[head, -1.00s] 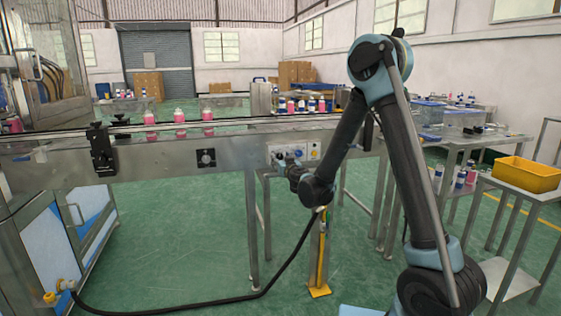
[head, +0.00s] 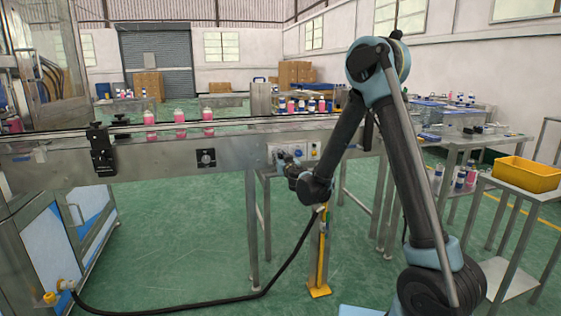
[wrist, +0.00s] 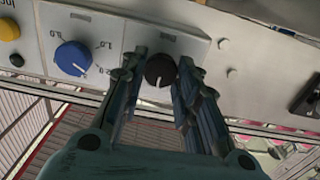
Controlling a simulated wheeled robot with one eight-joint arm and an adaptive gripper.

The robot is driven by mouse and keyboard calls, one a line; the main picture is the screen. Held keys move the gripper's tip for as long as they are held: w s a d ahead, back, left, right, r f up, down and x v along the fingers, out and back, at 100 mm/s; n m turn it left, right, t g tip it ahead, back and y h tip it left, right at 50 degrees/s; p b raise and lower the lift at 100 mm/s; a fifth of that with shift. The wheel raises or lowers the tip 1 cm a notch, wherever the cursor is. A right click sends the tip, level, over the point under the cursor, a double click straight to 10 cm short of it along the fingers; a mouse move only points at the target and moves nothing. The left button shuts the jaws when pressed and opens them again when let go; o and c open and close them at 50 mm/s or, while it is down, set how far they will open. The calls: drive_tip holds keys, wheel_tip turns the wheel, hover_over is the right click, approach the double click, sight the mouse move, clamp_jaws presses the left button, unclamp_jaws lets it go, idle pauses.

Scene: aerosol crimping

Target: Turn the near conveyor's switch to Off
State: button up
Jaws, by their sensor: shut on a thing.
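The near conveyor's switch is a round black knob (wrist: 160,70) on a pale control panel, in the wrist view. My gripper (wrist: 161,82) has one finger on each side of the knob and is shut on it. A pale mark shows on the knob's face; its Off and On lettering cannot be read. In the head view, my gripper (head: 283,160) reaches the control panel (head: 314,151) on the conveyor's front side, and the arm end hides the knob.
A blue dial (wrist: 73,58) with numbers sits beside the knob, and a yellow button (wrist: 9,29) lies farther left. The conveyor (head: 160,165) carries pink bottles (head: 180,122). A separate black switch (head: 206,158) is on its side. A yellow bin (head: 527,174) stands at right.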

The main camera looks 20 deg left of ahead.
drive_tip(key=shift+n, duration=0.4)
drive_tip(key=n, duration=0.8)
drive_tip(key=shift+s+a+n, duration=0.15)
drive_tip(key=shift+s+n, duration=0.05)
drive_tip(key=shift+n, duration=0.2)
drive_tip(key=shift+f+n, duration=0.1)
drive_tip(key=shift+n, duration=0.2)
drive_tip(key=o, duration=1.1)
drive_tip(key=shift+c, duration=0.2)
drive_tip(key=v, duration=1.2)
